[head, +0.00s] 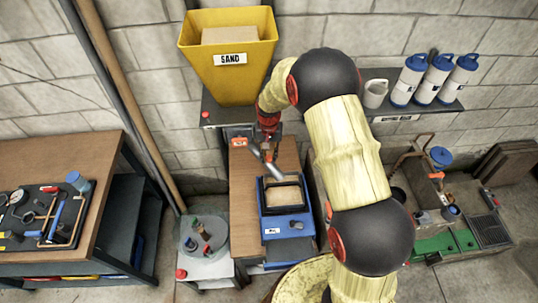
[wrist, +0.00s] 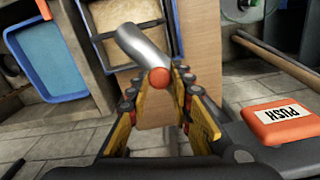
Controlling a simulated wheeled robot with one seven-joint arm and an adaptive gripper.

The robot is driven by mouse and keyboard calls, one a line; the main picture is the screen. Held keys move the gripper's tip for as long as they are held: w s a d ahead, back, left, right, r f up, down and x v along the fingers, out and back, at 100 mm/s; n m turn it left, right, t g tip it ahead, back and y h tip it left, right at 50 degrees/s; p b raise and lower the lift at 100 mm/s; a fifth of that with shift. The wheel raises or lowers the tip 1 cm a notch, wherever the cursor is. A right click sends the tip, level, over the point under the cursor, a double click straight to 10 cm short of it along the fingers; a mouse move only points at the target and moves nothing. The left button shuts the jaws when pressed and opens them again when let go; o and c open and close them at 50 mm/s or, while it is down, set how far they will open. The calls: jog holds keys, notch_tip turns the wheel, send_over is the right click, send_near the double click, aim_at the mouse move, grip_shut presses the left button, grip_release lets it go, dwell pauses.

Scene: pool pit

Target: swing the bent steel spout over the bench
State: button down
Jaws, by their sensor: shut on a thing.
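The bent steel spout (head: 267,163) shows as a short grey tube in the head view. In the wrist view the steel spout (wrist: 140,47) has a rounded orange-red end between the fingers. My gripper (wrist: 158,85) is shut on it near that end. In the head view my gripper (head: 268,132) is small and partly hidden by my arm. The wooden-topped bench (head: 243,190) lies below, with a blue scale (head: 286,223) and a dark-rimmed tray (head: 268,207) on it. The spout's tube reaches over the tray's edge in both views. The spout's mount is hidden.
A yellow SAND hopper (head: 226,55) stands above the bench on a dark shelf. Blue-and-white bottles (head: 435,78) stand on the shelf at right. A tool bench (head: 75,165) is at left.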

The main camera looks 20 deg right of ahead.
jog(key=shift+a, duration=0.15)
dwell(0.4)
jog(key=shift+s+a+m, duration=0.25)
jog(key=shift+a+m, duration=0.15)
jog(key=shift+a, duration=0.2)
jog(key=a+m+b, duration=0.2)
jog(key=a+m, duration=0.4)
jog(key=a, duration=0.4)
jog(key=shift+s, duration=0.35)
jog(key=c, duration=1.7)
grip_release()
jog(key=shift+o, duration=0.6)
